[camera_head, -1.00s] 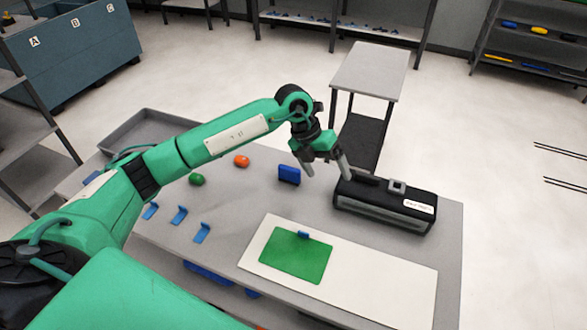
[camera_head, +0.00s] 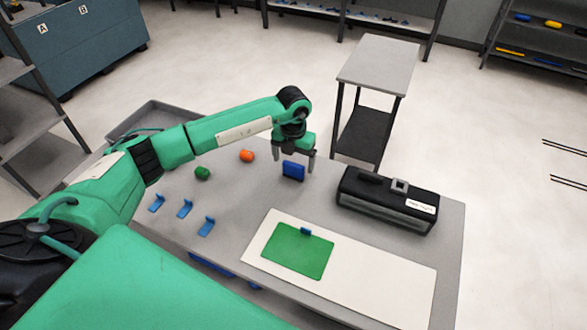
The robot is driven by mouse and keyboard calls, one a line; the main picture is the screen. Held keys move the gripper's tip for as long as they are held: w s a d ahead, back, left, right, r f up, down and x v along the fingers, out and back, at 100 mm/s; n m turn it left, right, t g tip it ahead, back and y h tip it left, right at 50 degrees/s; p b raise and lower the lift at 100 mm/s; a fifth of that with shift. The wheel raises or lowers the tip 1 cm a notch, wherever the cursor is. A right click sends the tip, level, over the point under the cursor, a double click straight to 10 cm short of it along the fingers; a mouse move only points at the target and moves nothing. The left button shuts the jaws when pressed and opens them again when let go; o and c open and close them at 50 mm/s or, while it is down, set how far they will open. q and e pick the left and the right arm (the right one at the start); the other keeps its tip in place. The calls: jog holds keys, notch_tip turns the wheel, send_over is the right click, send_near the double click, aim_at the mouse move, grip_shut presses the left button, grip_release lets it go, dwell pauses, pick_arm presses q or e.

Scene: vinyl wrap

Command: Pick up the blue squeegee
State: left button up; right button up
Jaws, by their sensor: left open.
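The blue squeegee (camera_head: 293,172), a small blue upright block, stands on the grey table (camera_head: 240,190) towards its far edge. My left gripper (camera_head: 295,161) points down right at it, with its fingers apart. One finger shows to the left of the squeegee and one to the right. I cannot tell whether the fingers are around it or just behind and above it. Nothing is seen held. My right gripper is not in view.
A black toolbox (camera_head: 385,200) stands right of the squeegee. An orange object (camera_head: 247,156) and a green one (camera_head: 203,173) lie left of it. A white board (camera_head: 380,285) with a green sheet (camera_head: 297,252) lies in front.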

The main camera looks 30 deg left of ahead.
aim_at(293, 164)
pick_arm(q)
jog(key=shift+f+p, duration=0.4)
notch_tip(293, 164, down, 3)
jog(key=shift+w+f+p, duration=0.1)
jog(key=shift+f+p, duration=0.1)
jog(key=shift+p, duration=0.55)
jog(key=shift+f, duration=0.4)
jog(key=shift+c, duration=0.4)
jog(key=c, duration=1)
